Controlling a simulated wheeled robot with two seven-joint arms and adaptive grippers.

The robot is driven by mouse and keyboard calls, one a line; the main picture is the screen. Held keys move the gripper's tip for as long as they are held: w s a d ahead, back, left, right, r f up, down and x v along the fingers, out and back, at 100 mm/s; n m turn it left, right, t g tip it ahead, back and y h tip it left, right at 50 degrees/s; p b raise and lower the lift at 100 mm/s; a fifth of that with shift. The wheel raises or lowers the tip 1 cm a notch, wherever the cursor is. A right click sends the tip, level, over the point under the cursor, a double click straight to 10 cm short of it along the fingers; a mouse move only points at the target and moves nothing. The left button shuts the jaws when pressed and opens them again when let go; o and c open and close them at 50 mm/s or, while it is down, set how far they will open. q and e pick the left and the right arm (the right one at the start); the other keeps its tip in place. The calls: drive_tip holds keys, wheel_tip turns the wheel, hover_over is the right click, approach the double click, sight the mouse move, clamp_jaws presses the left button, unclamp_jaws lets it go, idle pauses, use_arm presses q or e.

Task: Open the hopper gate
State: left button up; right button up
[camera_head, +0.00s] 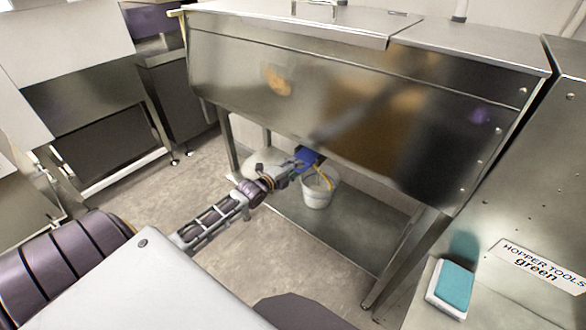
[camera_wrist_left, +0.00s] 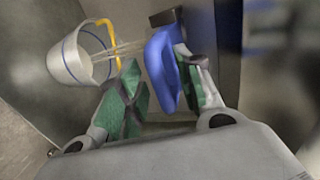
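The hopper is a large steel tank (camera_head: 230,70) on legs. A blue handle (camera_head: 307,157) shows under its lower edge, and in the left wrist view it is a blue loop (camera_wrist_left: 160,62) beside a dark metal plate. My left gripper (camera_head: 290,169) reaches in under the hopper. In the wrist view its green-padded fingers (camera_wrist_left: 168,90) are on either side of the handle. The right finger is close against it; I cannot tell if both pads press on it. Pale streaks (camera_wrist_left: 122,48) run between the handle and a bucket's mouth. My right gripper is not in view.
A white bucket (camera_head: 316,196) with a blue band stands under the hopper on a low shelf (camera_head: 362,232). A yellow curved piece (camera_wrist_left: 108,30) is at its rim. At right, a teal-topped block (camera_head: 453,285) lies on a steel surface near a label reading "HOPPER TOOLS green" (camera_head: 541,266).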

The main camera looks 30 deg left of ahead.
use_arm(q)
clamp_jaws()
drive_tip(key=shift+s, duration=0.15)
idle(0.4)
drive_tip(key=shift+f+p+v, duration=0.25)
drive_tip(key=shift+p+v, duration=0.75)
drive_tip(key=shift+v, duration=0.15)
drive_tip(key=shift+a, duration=0.1)
unclamp_jaws()
drive_tip(key=shift+a, duration=0.1)
